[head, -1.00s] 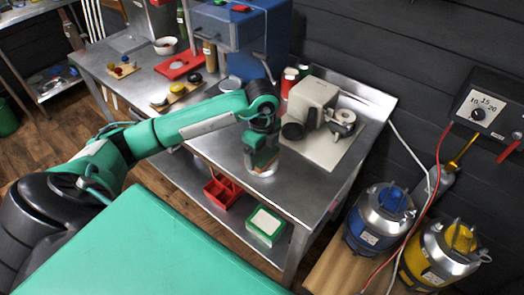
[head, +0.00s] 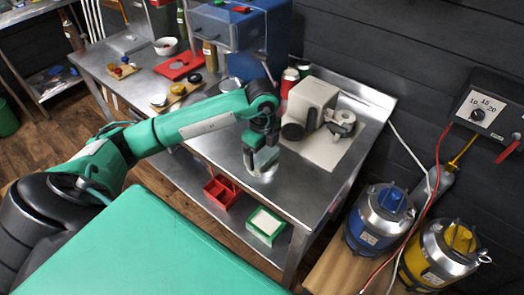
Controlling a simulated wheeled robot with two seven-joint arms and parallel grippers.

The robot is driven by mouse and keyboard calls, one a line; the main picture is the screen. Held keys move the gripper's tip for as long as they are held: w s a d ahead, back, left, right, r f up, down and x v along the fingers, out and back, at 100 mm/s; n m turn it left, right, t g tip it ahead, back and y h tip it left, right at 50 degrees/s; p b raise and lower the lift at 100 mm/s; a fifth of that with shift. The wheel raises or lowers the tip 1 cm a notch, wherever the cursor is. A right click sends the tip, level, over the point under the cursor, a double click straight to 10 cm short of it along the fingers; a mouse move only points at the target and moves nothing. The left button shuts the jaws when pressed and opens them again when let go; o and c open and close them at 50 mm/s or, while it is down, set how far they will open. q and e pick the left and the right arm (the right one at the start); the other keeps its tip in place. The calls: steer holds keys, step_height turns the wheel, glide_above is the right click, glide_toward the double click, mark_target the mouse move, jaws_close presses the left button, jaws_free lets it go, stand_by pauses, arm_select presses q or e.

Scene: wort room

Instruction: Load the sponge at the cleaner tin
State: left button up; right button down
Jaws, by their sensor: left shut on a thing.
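My left gripper (head: 262,160) points down over the front part of the steel bench, its arm reaching in from the left. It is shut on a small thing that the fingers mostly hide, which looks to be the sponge. Directly under the fingers is a small round metallic tin (head: 262,176), which looks to be the cleaner tin. Whether the held thing touches the tin or is just above it, I cannot tell. My right gripper is not in view.
The steel bench (head: 310,190) is clear to the tin's right. A red bin (head: 222,192) and a green-edged box (head: 265,226) sit on the lower shelf.

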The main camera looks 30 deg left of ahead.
mark_target(262, 152)
arm_select(q)
steer(key=shift+r+p, duration=2)
steer(key=shift+r, duration=1.3)
